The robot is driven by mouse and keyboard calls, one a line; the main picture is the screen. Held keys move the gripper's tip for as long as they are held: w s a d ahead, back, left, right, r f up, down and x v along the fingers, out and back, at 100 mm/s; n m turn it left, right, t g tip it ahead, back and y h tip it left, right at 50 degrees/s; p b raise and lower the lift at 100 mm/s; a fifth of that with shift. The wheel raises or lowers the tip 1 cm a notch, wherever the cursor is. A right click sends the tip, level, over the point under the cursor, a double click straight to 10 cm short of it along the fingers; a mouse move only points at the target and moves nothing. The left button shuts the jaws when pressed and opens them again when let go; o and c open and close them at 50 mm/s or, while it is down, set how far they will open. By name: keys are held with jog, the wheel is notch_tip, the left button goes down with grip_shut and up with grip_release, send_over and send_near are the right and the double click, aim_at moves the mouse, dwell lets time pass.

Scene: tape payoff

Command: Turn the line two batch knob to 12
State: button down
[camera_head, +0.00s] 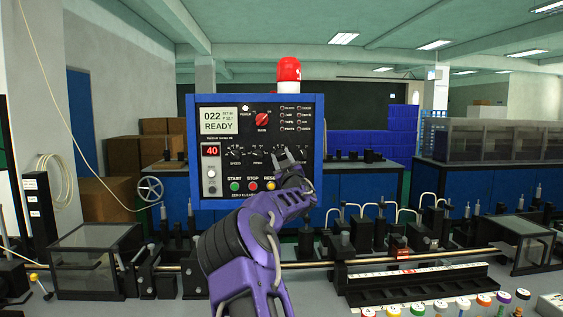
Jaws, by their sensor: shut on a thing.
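A blue-framed control panel (318,125) stands in the middle of the head view. Its display (216,120) reads 022 and READY, and a red readout (211,151) below shows 40. A row of small dark dials or knobs crosses the panel's middle, with a left one (234,152) in clear sight. A red knob (262,119) sits above the row. My gripper (286,157) is at the right part of the row, its fingers shut on a small knob. The fingers hide that knob, so its label and setting cannot be read.
START (235,186), STOP (253,186) and yellow RESET (270,186) buttons sit just below and left of my gripper. A red beacon (289,70) tops the panel. Below, a bench holds rods, clear boxes (93,255) and several coloured-capped bottles.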

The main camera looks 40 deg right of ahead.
jog(key=shift+r+n+y, duration=0.1)
jog(key=shift+n+y, duration=0.65)
jog(key=shift+n, duration=0.65)
jog(key=shift+n+y, duration=0.75)
jog(key=shift+n, duration=0.65)
jog(key=shift+c, duration=2.1)
grip_release()
jog(key=shift+s, duration=0.1)
jog(key=b+v, duration=0.3)
jog(key=v, duration=1.4)
jog(key=shift+s, duration=0.15)
jog(key=shift+a, duration=0.15)
